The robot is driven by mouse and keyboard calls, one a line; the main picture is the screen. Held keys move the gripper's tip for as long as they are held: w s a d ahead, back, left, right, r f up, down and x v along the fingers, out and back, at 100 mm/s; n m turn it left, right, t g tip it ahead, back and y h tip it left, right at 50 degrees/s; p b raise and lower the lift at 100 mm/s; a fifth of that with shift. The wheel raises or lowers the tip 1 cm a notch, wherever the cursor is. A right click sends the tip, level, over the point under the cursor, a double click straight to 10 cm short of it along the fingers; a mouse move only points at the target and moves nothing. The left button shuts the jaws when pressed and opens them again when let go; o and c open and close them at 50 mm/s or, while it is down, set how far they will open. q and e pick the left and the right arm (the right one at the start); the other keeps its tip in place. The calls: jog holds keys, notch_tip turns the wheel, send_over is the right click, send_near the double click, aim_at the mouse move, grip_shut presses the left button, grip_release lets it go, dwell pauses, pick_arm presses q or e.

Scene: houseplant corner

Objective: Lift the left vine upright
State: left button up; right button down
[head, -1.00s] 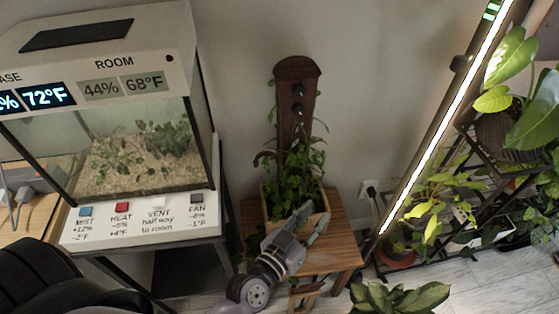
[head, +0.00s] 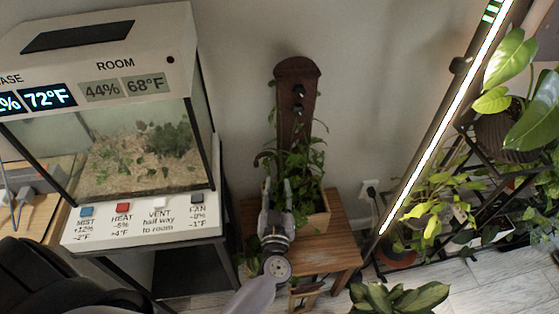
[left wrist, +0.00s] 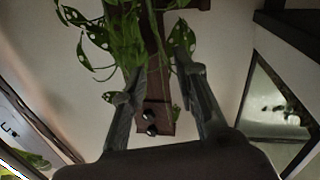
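The vines (head: 302,160) grow in a wooden planter box (head: 318,221) in front of a tall dark wooden board (head: 297,105) with dark knobs. Some leaves hang at the planter's left side, low beside the stool (head: 255,243). My left gripper (head: 277,183) points up at the left part of the planter, in front of the foliage. In the left wrist view its two fingers (left wrist: 163,68) are spread, with the board (left wrist: 153,90) beyond and between them. Spotted leaves (left wrist: 105,35) hang near the fingertips; I cannot tell which vine they belong to. My right gripper is not in view.
A terrarium (head: 140,150) on a stand is close on the left, with buttons along its front. A bright light pole (head: 440,125) and a plant rack (head: 495,195) stand on the right. A leafy plant (head: 398,298) is at bottom right. The wall above the board is clear.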

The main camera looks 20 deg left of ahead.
aim_at(280, 159)
pick_arm(q)
jog(key=x, duration=1)
jog(key=shift+c, duration=0.2)
grip_shut()
dwell(0.4)
